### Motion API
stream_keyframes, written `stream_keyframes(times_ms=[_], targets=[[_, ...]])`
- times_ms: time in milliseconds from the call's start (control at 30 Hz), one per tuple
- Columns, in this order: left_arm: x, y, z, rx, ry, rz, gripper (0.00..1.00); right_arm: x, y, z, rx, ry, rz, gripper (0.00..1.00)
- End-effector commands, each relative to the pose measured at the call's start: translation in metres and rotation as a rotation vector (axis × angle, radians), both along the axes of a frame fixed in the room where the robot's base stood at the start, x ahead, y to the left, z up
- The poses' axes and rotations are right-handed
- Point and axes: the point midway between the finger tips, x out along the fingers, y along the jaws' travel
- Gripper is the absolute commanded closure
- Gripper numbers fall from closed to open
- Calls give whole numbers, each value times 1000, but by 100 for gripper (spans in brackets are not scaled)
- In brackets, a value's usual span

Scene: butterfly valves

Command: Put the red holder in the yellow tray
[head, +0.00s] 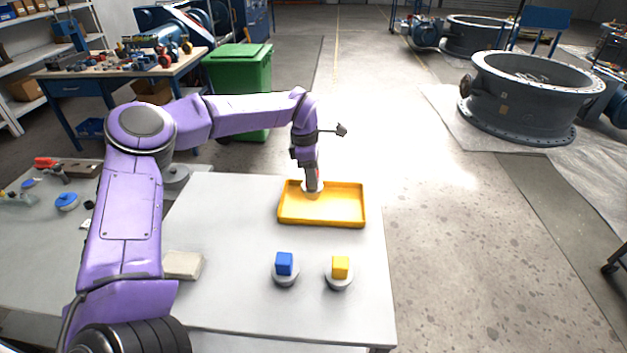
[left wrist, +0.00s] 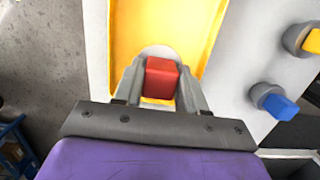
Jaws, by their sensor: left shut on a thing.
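The yellow tray (head: 340,221) lies at the far side of the white table; its yellow floor also shows in the left wrist view (left wrist: 185,22). My left gripper (head: 312,184) is over the tray's left part, pointing down. In the left wrist view, my left gripper (left wrist: 160,85) is shut on the red holder (left wrist: 161,77), gripping its red block from both sides. A pale round base shows under the block. In the head view only a little of the holder is visible, and I cannot tell whether its base touches the tray floor. My right gripper is not in view.
A blue holder (head: 285,265) and a yellow holder (head: 340,268) stand on round grey bases nearer on the white table (head: 230,230). A pale block (head: 183,265) lies at left. The table between tray and holders is clear.

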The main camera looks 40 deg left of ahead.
Motion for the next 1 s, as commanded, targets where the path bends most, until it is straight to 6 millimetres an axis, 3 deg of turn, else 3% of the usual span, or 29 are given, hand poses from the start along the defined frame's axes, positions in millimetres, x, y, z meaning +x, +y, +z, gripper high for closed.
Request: stream_keyframes(times_ms=[267,667,700,733,767,1000], targets=[[5,2,-33,-1,-2,-1,100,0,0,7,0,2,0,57],[5,2,-40,-1,-3,-1,100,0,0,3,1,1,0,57],[4,2,-41,0,0,0,50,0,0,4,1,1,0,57],[4,2,-40,0,0,0,40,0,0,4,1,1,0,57],[4,2,-40,0,0,0,34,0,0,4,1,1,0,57],[4,2,-40,0,0,0,34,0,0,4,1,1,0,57]])
